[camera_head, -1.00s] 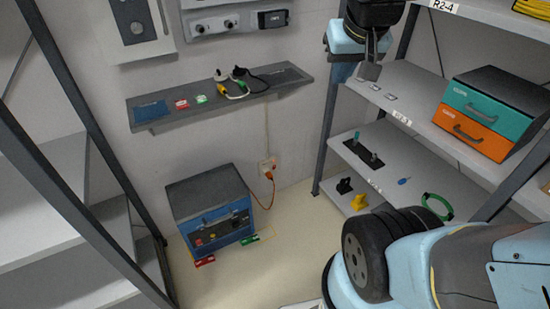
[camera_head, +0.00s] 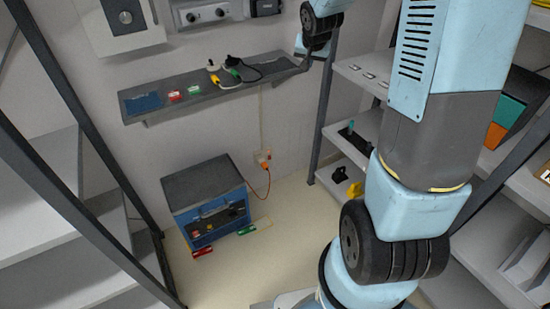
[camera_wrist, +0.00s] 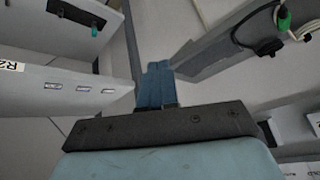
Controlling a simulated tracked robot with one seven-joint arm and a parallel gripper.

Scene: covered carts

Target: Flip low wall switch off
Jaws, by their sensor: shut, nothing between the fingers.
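A small pale fitting (camera_head: 262,157) sits low on the wall, with an orange plug and cable at it. It is the only low wall fitting I can make out, and its switch position is too small to read. My gripper (camera_head: 302,66) is high above it, beside the right end of the wall shelf, and apart from the fitting. In the wrist view my gripper (camera_wrist: 157,68) shows its blue fingers together, with nothing between them. The fitting cannot be made out in the wrist view.
The grey wall shelf (camera_head: 222,90) carries cables, a red and a green item. A blue case (camera_head: 207,207) stands on the floor, its orange cable running to the fitting. Racks stand left (camera_head: 75,190) and right (camera_head: 345,133). Floor between is partly clear.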

